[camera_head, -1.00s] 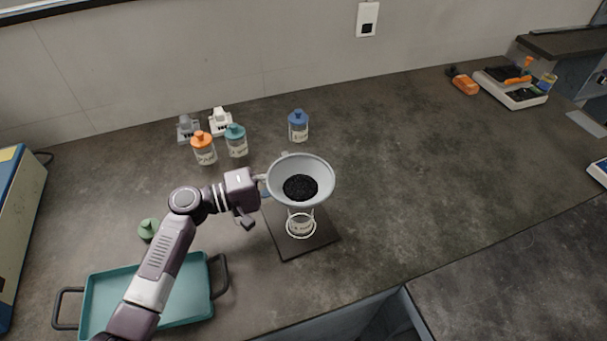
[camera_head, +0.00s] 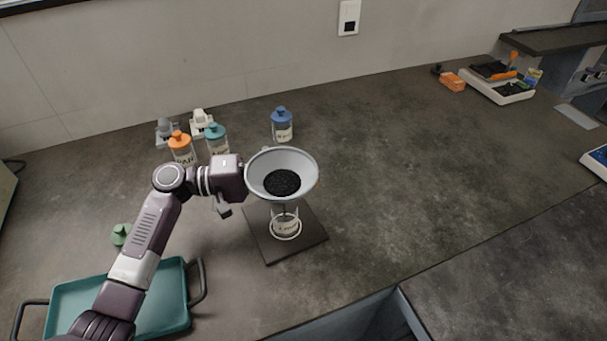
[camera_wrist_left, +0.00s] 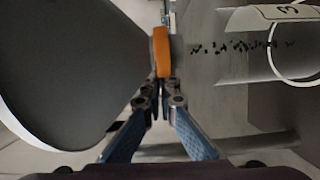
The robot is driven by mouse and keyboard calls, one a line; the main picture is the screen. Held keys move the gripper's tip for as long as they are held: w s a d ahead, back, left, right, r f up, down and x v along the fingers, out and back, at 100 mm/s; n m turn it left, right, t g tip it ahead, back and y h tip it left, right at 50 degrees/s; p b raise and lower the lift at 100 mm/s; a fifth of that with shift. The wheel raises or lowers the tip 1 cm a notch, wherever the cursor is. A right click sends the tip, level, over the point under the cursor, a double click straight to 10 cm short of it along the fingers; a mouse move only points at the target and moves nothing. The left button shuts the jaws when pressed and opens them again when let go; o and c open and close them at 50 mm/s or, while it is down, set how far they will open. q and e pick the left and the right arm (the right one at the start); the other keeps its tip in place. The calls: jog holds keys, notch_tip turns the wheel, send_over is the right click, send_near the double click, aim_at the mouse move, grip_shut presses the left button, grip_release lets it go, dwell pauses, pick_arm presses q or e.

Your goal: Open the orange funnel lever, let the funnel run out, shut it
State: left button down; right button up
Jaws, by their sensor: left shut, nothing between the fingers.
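The grey funnel (camera_head: 254,172) stands on its stand with a heap of black grains (camera_head: 282,184) inside. A labelled bottle (camera_head: 285,224) stands below it on the dark base plate (camera_head: 300,243). In the left wrist view the funnel (camera_wrist_left: 60,75) fills the left side, and the orange lever (camera_wrist_left: 161,52) sits at its outlet. Black grains (camera_wrist_left: 235,47) fall in a stream from the outlet toward the bottle's side. My left gripper (camera_wrist_left: 163,86) is shut and empty, its tips right at the lever's end; whether they touch is unclear. My right gripper is not visible.
An orange-capped bottle (camera_head: 182,150), a teal-capped bottle (camera_head: 217,142) and a blue-capped bottle (camera_head: 282,126) stand behind the funnel. A teal tray (camera_head: 172,300) lies at the front left, near a green object (camera_head: 121,235).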

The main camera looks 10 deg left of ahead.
pick_arm(q)
jog(key=v, duration=1.2)
dwell(0.3)
